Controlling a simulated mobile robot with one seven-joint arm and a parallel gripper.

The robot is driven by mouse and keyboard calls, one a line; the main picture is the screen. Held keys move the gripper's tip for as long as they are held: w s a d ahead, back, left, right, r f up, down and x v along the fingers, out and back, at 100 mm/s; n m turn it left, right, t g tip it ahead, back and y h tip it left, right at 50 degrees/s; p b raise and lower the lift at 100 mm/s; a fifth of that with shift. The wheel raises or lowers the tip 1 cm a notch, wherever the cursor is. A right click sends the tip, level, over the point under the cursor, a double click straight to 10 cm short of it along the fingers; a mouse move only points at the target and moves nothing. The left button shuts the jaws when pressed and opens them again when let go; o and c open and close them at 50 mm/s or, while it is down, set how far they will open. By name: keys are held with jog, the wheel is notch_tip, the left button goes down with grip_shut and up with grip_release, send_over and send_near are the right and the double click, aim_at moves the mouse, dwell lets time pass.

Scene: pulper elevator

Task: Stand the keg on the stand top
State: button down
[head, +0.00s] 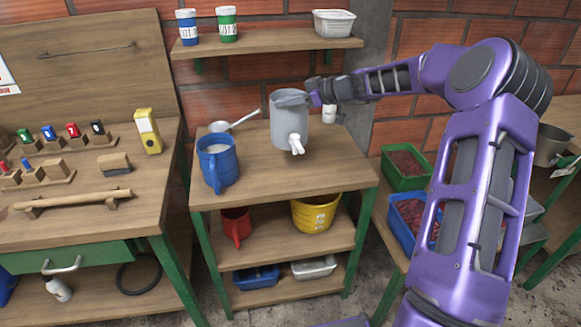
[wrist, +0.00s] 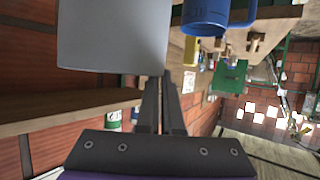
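The keg (head: 288,126) is a grey cylinder with a white tap low on its front. It looks upright at the back right of the wooden stand top (head: 262,182); whether its base touches the wood is hard to tell. My gripper (head: 293,98) is at the keg's upper rim, reaching in from the right. In the wrist view, the two dark fingers (wrist: 161,80) are close together at the edge of the keg (wrist: 112,35), with only a narrow gap. They appear shut on its rim; the contact itself is not clear.
A blue jug (head: 217,160) stands left of the keg, with a ladle (head: 235,121) behind it. A wall shelf (head: 265,43) with tubs is above. A yellow bucket (head: 316,212) and a red jug (head: 237,227) are on the shelf below. The stand top's front is clear.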

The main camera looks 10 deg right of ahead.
aim_at(288, 132)
notch_tip(288, 132, down, 10)
jog(key=shift+r, duration=0.1)
jog(key=c, duration=1.1)
grip_release()
jog(key=v, duration=1.2)
